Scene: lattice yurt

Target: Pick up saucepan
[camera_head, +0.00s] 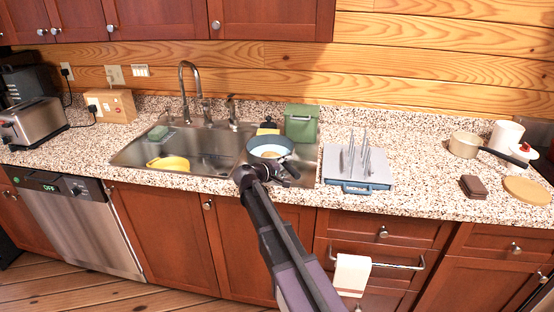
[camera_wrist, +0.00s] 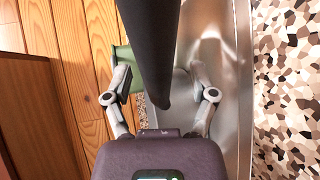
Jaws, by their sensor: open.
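A dark blue pan (camera_head: 270,147) with a pale inside stands at the right part of the sink. My gripper (camera_head: 287,172) is at its front right edge in the head view. In the wrist view my gripper (camera_wrist: 160,78) is open, with a dark tapered bar (camera_wrist: 150,45), seemingly a pan handle, between its spread fingers. No finger visibly closes on it. Another saucepan (camera_head: 465,145), beige with a long dark handle, stands on the counter at the right, far from my gripper. My arm hides part of the sink front.
The sink (camera_head: 208,160) holds a yellow item (camera_head: 168,163). A green bin (camera_head: 301,122) stands behind the pan. A rack (camera_head: 357,165) with upright prongs is to the right. A faucet (camera_head: 187,85) rises behind the sink. The counter between rack and beige saucepan is clear.

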